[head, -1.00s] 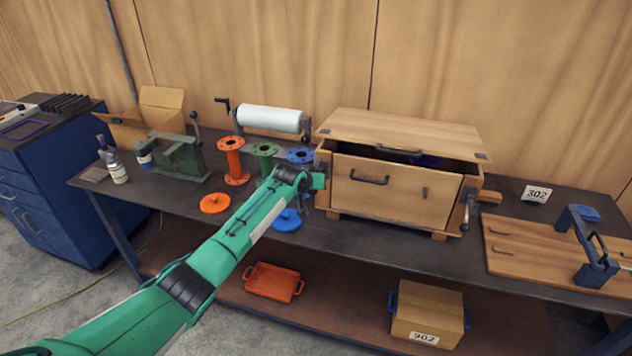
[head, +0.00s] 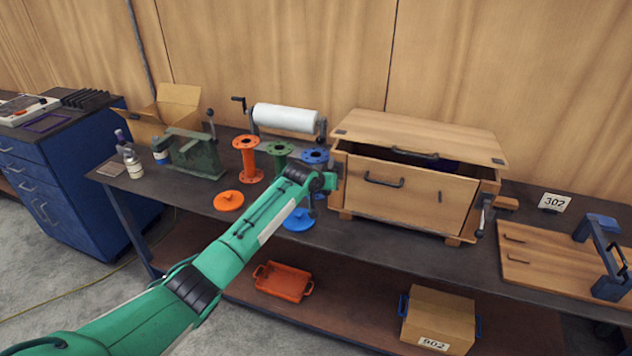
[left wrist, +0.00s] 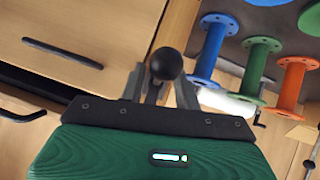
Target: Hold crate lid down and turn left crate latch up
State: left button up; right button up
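The wooden crate (head: 408,203) stands on the bench, its lid (head: 415,135) slightly raised with a dark gap above the front panel. On its right side the right latch (head: 483,215) hangs down. My left gripper (head: 330,181) is at the crate's left front edge and hides the left latch in the head view. In the left wrist view, the latch's black ball knob (left wrist: 166,64) lies between the spread fingers of my left gripper (left wrist: 160,88). I cannot tell whether they touch the latch. The crate front (left wrist: 90,35) is beside them. My right gripper is out of view.
Orange (head: 246,158), green (head: 280,160) and blue (head: 315,160) flanged pipes stand left of the crate. Orange (head: 228,200) and blue (head: 299,219) discs lie before them. A paper roll (head: 286,118) is behind. A board (head: 545,265) lies right.

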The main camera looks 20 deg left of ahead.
pick_arm(q)
jog(key=b+v, duration=0.3)
jog(key=v, duration=0.9)
jog(key=shift+f, duration=0.1)
